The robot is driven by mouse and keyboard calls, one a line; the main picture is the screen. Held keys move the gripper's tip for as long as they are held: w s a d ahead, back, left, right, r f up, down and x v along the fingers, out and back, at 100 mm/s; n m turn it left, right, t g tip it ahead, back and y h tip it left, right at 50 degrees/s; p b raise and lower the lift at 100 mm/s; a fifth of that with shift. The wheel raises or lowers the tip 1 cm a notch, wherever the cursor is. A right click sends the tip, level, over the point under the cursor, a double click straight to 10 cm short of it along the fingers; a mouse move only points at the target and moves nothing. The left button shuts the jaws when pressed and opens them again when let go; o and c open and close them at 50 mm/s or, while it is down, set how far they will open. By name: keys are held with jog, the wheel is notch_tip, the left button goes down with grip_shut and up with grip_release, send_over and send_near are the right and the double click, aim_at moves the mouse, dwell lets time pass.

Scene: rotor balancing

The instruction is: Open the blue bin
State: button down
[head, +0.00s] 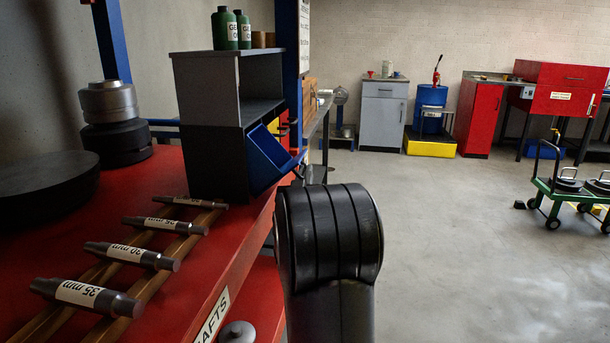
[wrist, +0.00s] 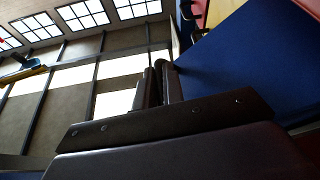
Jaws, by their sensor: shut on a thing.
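The blue bin (head: 270,158) is tilted outward from the lower opening of a dark shelf unit (head: 218,160) on the red bench. Its top is open toward the unit. In the wrist view the blue bin's face (wrist: 245,65) fills the right side, close to the camera. My gripper (wrist: 160,72) is shut on the bin at its edge; the exact part between the fingertips is too dark to make out. In the head view, my black arm link stands in front and hides most of my gripper.
The red bench (head: 185,265) holds several labelled shafts (head: 80,295) on wooden rails and dark discs (head: 115,142) at left. Green bottles (head: 225,28) stand on the unit. A blue post (head: 290,70) rises beside the bin. The floor (head: 460,240) at right is clear up to a green cart (head: 570,195).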

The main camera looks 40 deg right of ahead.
jog(key=shift+r, duration=0.1)
dwell(0.3)
jog(key=shift+w+a+r+n+t+y, duration=0.15)
jog(key=shift+r+n, duration=0.1)
jog(key=shift+n, duration=0.2)
jog(key=shift+w+r+n+t+y, duration=0.15)
jog(key=shift+r+n, duration=0.1)
jog(key=shift+n, duration=0.2)
jog(key=shift+s, duration=0.1)
jog(key=c, duration=1.5)
grip_release()
jog(key=shift+f, duration=0.1)
jog(key=v, duration=1)
jog(key=shift+s+a, duration=0.25)
jog(key=shift+s, duration=0.05)
